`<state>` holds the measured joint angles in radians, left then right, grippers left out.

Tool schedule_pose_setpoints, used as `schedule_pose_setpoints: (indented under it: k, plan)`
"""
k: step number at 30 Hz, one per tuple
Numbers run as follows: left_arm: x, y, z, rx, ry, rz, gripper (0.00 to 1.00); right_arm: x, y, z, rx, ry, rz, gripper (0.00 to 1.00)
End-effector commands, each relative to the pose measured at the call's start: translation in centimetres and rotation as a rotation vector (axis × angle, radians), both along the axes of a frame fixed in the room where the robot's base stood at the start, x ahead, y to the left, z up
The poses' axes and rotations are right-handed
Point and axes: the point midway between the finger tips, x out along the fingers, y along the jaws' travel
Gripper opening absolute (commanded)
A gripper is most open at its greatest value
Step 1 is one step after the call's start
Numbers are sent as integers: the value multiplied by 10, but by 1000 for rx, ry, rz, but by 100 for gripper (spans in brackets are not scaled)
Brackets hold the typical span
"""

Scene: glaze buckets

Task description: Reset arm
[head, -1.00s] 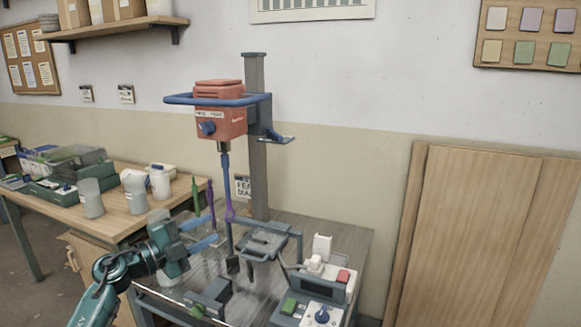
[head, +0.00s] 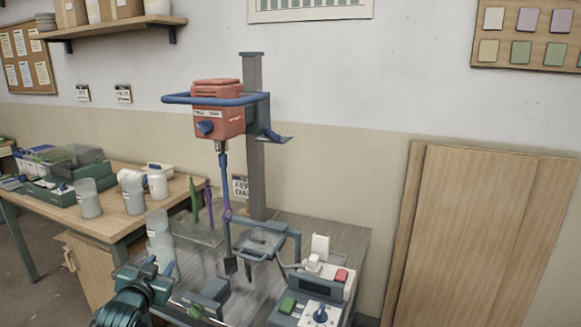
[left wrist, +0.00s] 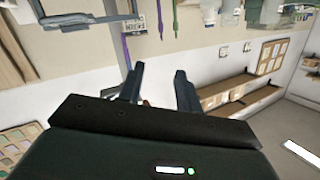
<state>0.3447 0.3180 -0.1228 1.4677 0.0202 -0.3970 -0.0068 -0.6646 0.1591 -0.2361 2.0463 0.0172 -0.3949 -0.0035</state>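My left gripper (head: 158,266) is low in the head view, at the near left edge of the stand table (head: 325,235). In the left wrist view its two fingers (left wrist: 158,82) are spread apart, and I see nothing held between them. The red-orange mixer (head: 217,108) with its blue handlebar hangs on a grey post (head: 256,180). Its blue shaft and dark paddle (head: 231,264) reach down right of my gripper, apart from it. My right gripper is not in view.
Clear containers (head: 158,235) stand just behind my left gripper. A control box (head: 325,283) with a red button is at the right of the table. A wooden bench (head: 110,222) with jars stands at the left. A wooden door panel (head: 480,240) leans at the right.

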Motion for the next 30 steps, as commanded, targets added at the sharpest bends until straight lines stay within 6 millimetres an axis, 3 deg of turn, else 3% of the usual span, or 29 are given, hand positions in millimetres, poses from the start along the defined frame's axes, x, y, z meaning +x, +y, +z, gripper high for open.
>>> schedule_pose_setpoints:
  k: [1, 5, 9, 13, 18, 23, 30]
  plan:
    - [-17, -13, -24, -9, 33, -20, 35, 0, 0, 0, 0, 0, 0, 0]
    - [-69, -47, -78, -38, 115, -73, 35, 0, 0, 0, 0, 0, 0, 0]
    - [-147, -90, -133, -96, 222, -132, 35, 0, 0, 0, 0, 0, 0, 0]
    - [-229, -126, -166, -167, 321, -173, 35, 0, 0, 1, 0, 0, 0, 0]
    - [-309, -156, -180, -248, 417, -193, 35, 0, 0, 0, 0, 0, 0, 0]
    - [-344, -168, -180, -287, 459, -197, 35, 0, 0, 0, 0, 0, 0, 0]
    - [-350, -170, -180, -295, 468, -197, 35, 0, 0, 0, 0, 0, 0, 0]
